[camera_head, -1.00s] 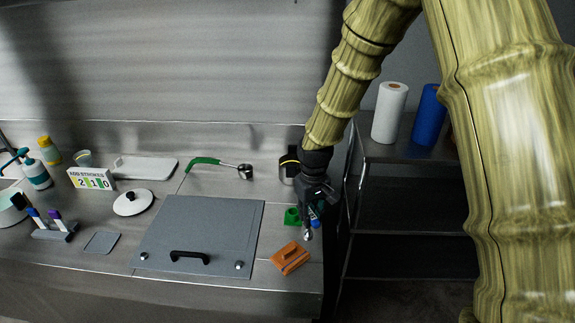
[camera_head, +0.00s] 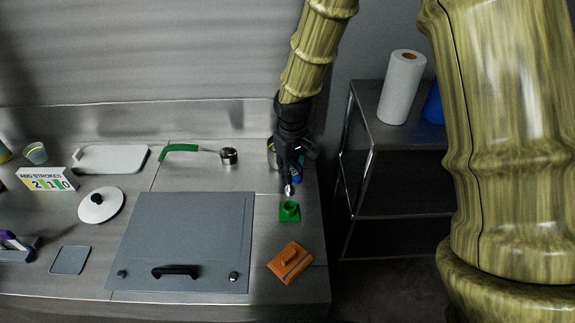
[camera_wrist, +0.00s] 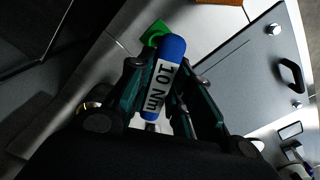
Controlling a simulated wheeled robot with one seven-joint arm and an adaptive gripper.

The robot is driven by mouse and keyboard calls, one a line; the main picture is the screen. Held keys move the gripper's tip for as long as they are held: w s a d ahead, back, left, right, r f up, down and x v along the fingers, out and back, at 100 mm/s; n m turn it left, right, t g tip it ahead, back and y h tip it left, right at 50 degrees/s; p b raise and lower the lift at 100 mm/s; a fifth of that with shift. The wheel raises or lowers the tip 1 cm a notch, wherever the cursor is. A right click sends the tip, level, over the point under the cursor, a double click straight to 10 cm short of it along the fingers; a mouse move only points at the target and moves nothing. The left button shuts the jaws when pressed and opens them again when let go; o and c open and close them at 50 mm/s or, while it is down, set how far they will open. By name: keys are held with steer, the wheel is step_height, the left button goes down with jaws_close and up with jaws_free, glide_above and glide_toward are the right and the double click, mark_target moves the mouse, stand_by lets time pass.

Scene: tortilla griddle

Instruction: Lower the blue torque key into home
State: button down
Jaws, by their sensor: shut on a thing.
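The blue torque key (camera_head: 297,179) is in my gripper (camera_head: 292,168), with its bright metal end pointing down. In the wrist view, the blue handle (camera_wrist: 170,48) carries a white "10 Nm" label, and my gripper (camera_wrist: 160,85) is shut on it. A green holder (camera_head: 289,214) with a round raised socket stands on the counter, likely the home. The key's metal end shows just behind the holder in the head view, apart from it; its height is hard to tell. The holder (camera_wrist: 153,32) is partly hidden behind the handle in the wrist view.
A grey griddle plate (camera_head: 185,235) with a black handle is to the left. A green-handled ladle (camera_head: 180,149) lies behind it. A shelf with a paper roll (camera_head: 401,88) stands right.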

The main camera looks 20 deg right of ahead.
mark_target(290, 189)
steer(key=shift+s+r, duration=0.5)
steer(key=shift+s, duration=0.3)
steer(key=w+f, duration=0.1)
steer(key=f, duration=0.1)
steer(key=w+f, duration=0.2)
steer(key=shift+w+b, duration=0.1)
steer(key=shift+b, duration=0.3)
steer(key=shift+f, duration=0.25)
steer(key=shift+s+d+f+b, duration=0.1)
steer(key=shift+s+f+b, duration=0.2)
steer(key=shift+s, duration=0.2)
steer(key=shift+s+f+b, duration=0.15)
steer(key=shift+s+b, duration=0.15)
steer(key=shift+s, duration=0.2)
steer(key=shift+w+f, duration=0.7)
steer(key=shift+f, duration=0.35)
steer(key=shift+s+r, duration=0.25)
steer(key=shift+s, duration=0.15)
steer(key=shift+w+f, duration=0.2)
steer(key=shift+w, duration=0.05)
steer(key=shift+s+r, duration=0.2)
steer(key=shift+s, duration=0.05)
